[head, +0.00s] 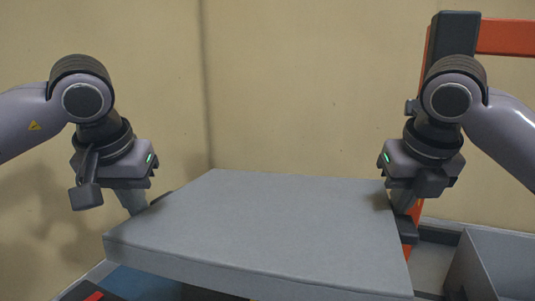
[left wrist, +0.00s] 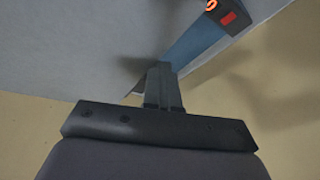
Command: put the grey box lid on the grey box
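The grey box lid (head: 265,225) is a broad flat panel with a short front skirt. It spans the space between my two grippers in the head view and looks slightly tilted, lower at the right front. My left gripper (head: 136,203) is shut on its left edge; the left wrist view shows the fingers (left wrist: 162,82) close together at the lid's edge (left wrist: 80,45). My right gripper (head: 403,202) is at the right edge and appears shut on it, its fingertips partly hidden. A grey open-topped box (head: 505,260) shows at the lower right, cut off by the frame.
An orange and dark rack upright (head: 435,130) stands behind my right arm, with an orange beam (head: 505,37) at the top right. A blue surface (head: 140,283) shows below the lid. The lid hides most of what lies beneath it. A plain wall closes the back.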

